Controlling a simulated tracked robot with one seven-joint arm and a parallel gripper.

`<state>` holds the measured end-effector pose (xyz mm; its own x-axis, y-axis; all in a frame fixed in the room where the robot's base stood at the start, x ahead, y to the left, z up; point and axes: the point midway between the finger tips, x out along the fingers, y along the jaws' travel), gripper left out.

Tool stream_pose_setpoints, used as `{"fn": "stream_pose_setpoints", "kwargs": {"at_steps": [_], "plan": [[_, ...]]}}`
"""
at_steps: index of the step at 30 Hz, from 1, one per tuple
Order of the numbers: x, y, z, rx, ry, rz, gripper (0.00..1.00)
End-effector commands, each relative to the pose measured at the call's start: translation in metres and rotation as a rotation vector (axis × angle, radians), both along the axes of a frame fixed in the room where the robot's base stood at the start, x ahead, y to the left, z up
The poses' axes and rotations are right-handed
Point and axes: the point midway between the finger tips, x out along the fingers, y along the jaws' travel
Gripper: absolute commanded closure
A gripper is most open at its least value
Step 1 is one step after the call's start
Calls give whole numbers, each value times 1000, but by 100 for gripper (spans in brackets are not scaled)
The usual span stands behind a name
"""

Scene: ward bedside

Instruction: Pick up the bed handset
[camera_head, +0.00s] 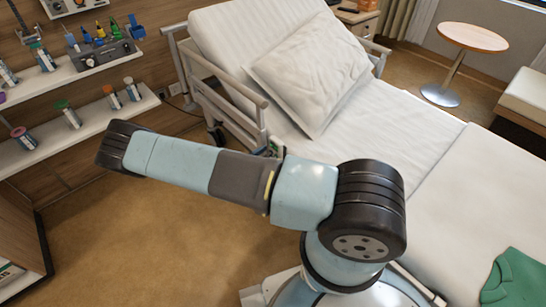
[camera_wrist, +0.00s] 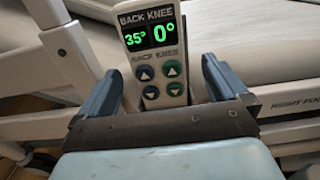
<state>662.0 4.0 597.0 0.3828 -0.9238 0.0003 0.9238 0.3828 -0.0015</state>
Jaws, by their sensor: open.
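The bed handset (camera_wrist: 153,52) shows in the wrist view as a pale upright unit with a dark screen reading BACK 35° and KNEE 0° and arrow buttons below. My gripper (camera_wrist: 158,82) is open, with one blue-grey finger on each side of the handset's lower part. There is a visible gap between each finger and the handset, and the handset's lower end is hidden behind the gripper body. In the head view my arm hides most of the handset; a small green and dark patch beside the bed rail may be part of it.
The bed (camera_head: 400,140) with raised back, pillow (camera_head: 308,75) and side rail (camera_head: 232,105) fills the right of the head view. Wall shelves (camera_head: 75,133) with bottles stand at left. A round table (camera_head: 473,38) is at back right. Floor at lower left is clear.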

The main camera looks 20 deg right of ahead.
Motion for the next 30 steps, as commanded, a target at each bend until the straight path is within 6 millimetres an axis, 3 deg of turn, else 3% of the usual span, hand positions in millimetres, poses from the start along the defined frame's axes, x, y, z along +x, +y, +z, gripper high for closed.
{"fn": "stream_pose_setpoints", "kwargs": {"at_steps": [4, 12, 30], "plan": [[7, -19, 0, -1, -1, -1, 0], [9, -23, 0, 1, -1, 0, 0], [9, -23, 0, 1, -1, -1, 56]]}}
